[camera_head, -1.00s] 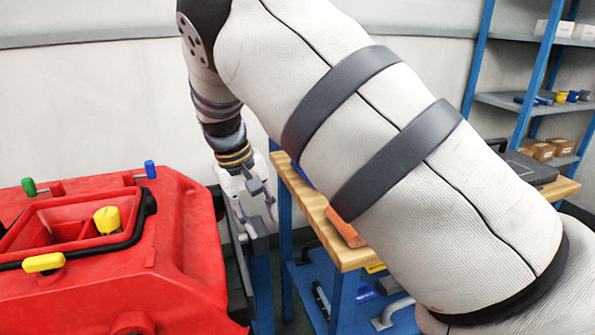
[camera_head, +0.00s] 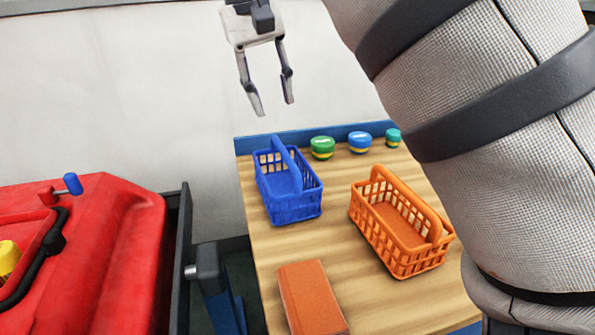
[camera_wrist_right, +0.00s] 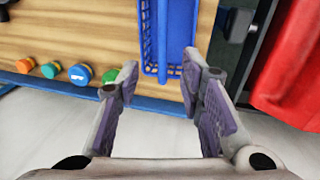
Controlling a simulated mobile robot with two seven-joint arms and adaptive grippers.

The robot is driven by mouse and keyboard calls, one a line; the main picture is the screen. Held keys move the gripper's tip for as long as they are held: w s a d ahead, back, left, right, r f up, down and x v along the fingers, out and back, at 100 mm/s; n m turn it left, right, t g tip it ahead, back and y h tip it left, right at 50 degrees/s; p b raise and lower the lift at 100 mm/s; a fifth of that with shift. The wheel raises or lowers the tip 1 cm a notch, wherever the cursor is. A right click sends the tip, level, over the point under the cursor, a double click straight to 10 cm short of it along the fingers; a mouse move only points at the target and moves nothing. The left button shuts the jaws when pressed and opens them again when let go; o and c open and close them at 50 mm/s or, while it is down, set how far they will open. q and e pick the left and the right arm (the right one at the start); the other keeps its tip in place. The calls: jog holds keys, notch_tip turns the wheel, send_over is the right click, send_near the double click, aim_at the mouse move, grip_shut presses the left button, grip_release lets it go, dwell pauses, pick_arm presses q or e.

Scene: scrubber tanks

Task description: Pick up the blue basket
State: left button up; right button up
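The blue basket (camera_head: 290,205) stands upright on the wooden table (camera_head: 285,250), near its left back part, with its handle raised. In the right wrist view the blue basket (camera_wrist_right: 176,55) shows beyond the fingers, at the top middle. My right gripper (camera_head: 272,105) is open and empty, above and behind the basket, fingers pointing down in the head view. In the right wrist view my right gripper (camera_wrist_right: 170,92) has its two fingers well apart, and the handle lies between their lines, not touched. My left gripper is not in view.
An orange basket (camera_head: 400,245) stands to the right of the blue one. An orange book (camera_head: 308,300) lies in front. Several round containers, including a green one (camera_head: 322,148), line the back edge. A red machine (camera_head: 110,250) stands left of the table.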

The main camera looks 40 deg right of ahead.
aim_at(283, 150)
jog(key=f, duration=0.3)
jog(key=s+d+f, duration=0.1)
jog(key=f, duration=0.7)
jog(key=shift+s+d+f, duration=0.15)
jog(key=shift+d+f, duration=0.1)
grip_shut()
